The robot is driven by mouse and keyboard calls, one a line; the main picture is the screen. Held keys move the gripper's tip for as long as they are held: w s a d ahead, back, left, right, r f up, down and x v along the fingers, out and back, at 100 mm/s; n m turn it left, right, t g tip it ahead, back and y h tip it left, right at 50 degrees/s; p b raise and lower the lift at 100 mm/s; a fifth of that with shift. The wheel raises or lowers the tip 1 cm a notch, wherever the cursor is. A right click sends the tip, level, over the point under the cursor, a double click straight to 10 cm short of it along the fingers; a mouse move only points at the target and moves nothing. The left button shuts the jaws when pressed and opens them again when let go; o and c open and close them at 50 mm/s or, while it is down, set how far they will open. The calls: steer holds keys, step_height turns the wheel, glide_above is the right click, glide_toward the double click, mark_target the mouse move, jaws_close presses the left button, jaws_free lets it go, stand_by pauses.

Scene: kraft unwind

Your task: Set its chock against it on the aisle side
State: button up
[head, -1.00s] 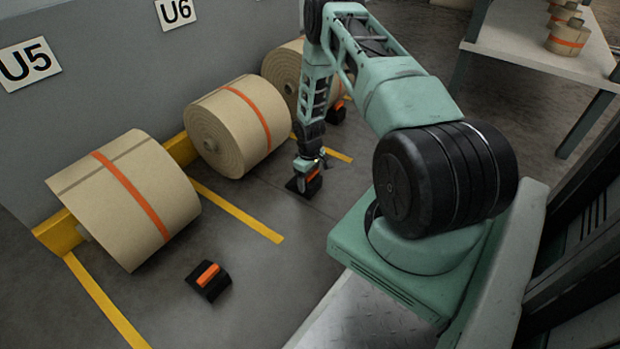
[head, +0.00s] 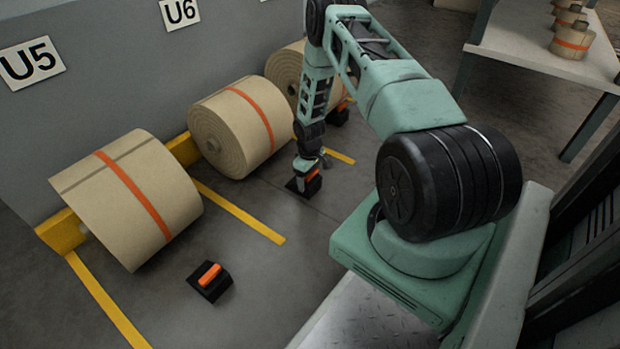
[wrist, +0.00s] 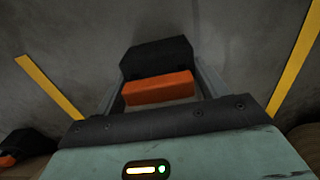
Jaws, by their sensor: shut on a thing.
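My gripper (head: 308,178) is shut on a black chock (head: 296,187) by its orange handle. The chock is on or just above the floor, to the right of the paper roll (head: 240,125) near the U6 sign, with a visible gap between them. In the wrist view the chock (wrist: 157,58) sits between the fingers, its orange handle (wrist: 158,88) level across them. The roll is tan with an orange band and lies on its side. Whether the chock touches the floor is not clear.
A roll (head: 125,200) lies by the U5 sign (head: 30,63), with a loose chock (head: 209,282) on the floor before it. Another roll (head: 283,72) is partly behind my arm, with a chock (head: 338,115) beside it. Yellow lines (head: 240,213) divide the bays. A table (head: 540,40) stands back right.

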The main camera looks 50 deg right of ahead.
steer(key=shift+w, duration=0.6)
stand_by(0.5)
steer(key=o, duration=1.2)
steer(key=shift+c, duration=0.2)
steer(key=shift+r, duration=0.15)
step_height(320, 180, up, 17)
steer(key=p, duration=0.9)
steer(key=shift+r, duration=0.1)
